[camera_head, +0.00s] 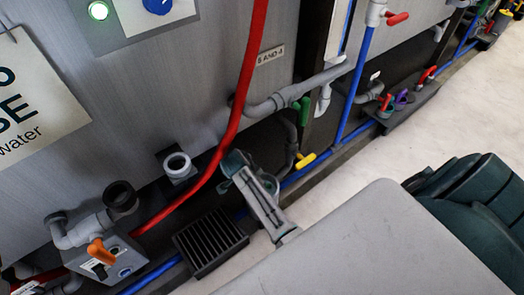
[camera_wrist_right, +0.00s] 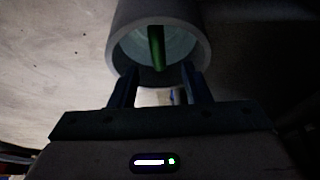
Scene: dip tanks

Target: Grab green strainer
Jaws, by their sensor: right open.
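In the right wrist view, a narrow green piece (camera_wrist_right: 157,48) shows inside the mouth of a pale round cylinder (camera_wrist_right: 201,45). It may be part of the green strainer, but the view is too dark to be sure. My right gripper (camera_wrist_right: 159,72) is open, with its two fingers pointing at the cylinder's lower rim. I cannot tell whether they touch it. The gap between the fingers looks empty. In the head view, no strainer can be made out clearly. My left gripper is not in view.
In the head view, a red hose (camera_head: 238,100), grey pipes and blue pipes run along the tank fronts. A green valve handle (camera_head: 305,110) and a yellow one (camera_head: 305,161) stick out. A black floor grate (camera_head: 210,242) lies below. Pale floor is clear at the upper right.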

